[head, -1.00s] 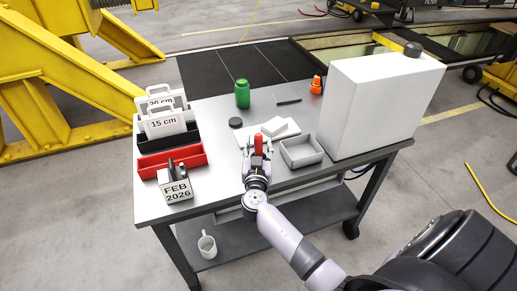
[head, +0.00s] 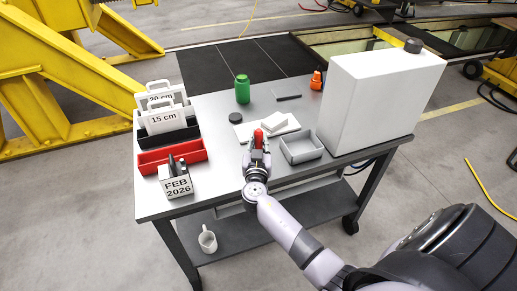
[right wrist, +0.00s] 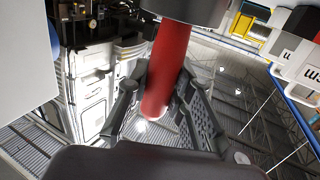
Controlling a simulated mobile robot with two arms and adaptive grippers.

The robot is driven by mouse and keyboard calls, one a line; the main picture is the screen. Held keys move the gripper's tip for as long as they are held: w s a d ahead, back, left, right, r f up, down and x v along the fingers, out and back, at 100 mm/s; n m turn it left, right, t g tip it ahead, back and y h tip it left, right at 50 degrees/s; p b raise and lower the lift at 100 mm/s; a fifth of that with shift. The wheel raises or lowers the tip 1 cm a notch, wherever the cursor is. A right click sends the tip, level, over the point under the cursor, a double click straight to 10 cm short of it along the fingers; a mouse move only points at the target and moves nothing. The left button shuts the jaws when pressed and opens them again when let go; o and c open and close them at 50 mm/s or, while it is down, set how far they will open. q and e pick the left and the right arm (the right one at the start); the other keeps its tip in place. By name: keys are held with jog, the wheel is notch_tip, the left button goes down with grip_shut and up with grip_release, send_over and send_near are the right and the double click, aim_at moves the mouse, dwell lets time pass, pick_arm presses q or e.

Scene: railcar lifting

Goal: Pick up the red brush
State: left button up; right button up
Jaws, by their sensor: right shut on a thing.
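The red brush (head: 258,138) shows in the head view as a short red handle between the fingers of my right gripper (head: 257,150), above the front middle of the table. In the right wrist view its red handle (right wrist: 168,70) runs between the two dark fingers of the right gripper (right wrist: 157,95), which are shut on it. A dark wide part joins the handle at the top of that view. Whether the brush still touches the table is hard to tell. My left gripper is not in view.
On the grey table (head: 215,195) stand a grey tray (head: 301,148), a white box (head: 375,105), a green bottle (head: 242,90), an orange bottle (head: 316,80), a red bin (head: 172,158) and a date holder (head: 176,183). White blocks (head: 275,124) lie behind the gripper.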

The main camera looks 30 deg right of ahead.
grip_shut()
notch_tip(320, 180, up, 20)
dwell(0.6)
dwell(0.6)
